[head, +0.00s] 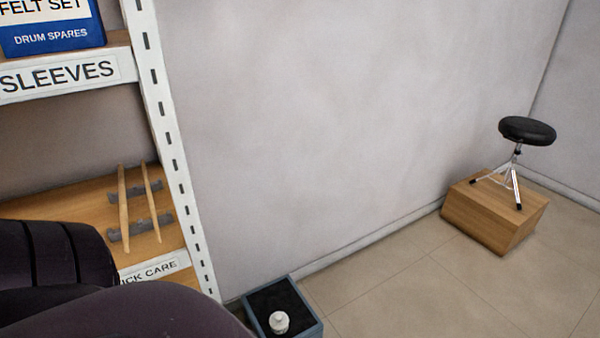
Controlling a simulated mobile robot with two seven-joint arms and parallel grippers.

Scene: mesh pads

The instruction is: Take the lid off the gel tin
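I see nothing that I can make out as the gel tin or its lid. Neither gripper is in view. Dark rounded parts at the lower left, probably my own arm, cover part of the shelf there.
A white-framed shelf (172,150) stands at left with a blue felt set box (52,38) and drumsticks (124,210) on a grey rack (140,226). A stool (527,131) stands on a wooden box (480,220). Floor between is clear.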

